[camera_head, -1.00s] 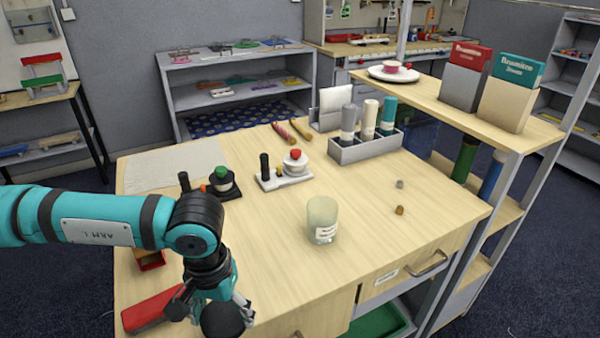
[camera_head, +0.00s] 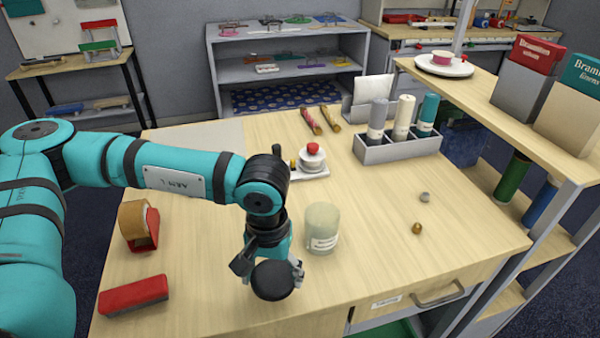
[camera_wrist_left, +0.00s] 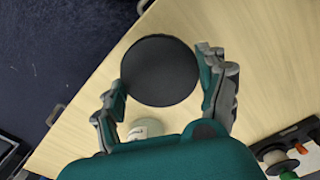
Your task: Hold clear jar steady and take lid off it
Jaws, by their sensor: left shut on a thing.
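The clear jar (camera_head: 322,228), pale and frosted with a white label, stands upright on the wooden table; no lid shows on its top. My left gripper (camera_head: 270,268) is just left of and in front of the jar, fingers down. It is shut on a round black lid (camera_head: 273,281), held beside the jar and apart from it. In the left wrist view the lid (camera_wrist_left: 160,70) sits between both fingers, and part of the jar (camera_wrist_left: 145,129) shows behind it. My right gripper is not in view.
A red block-like item (camera_head: 134,295) and a tape dispenser (camera_head: 139,225) lie at the left. A grey rack with bottles (camera_head: 397,148) stands at the back. Two small knobs (camera_head: 417,228) (camera_head: 425,197) lie right of the jar. The table's front right is clear.

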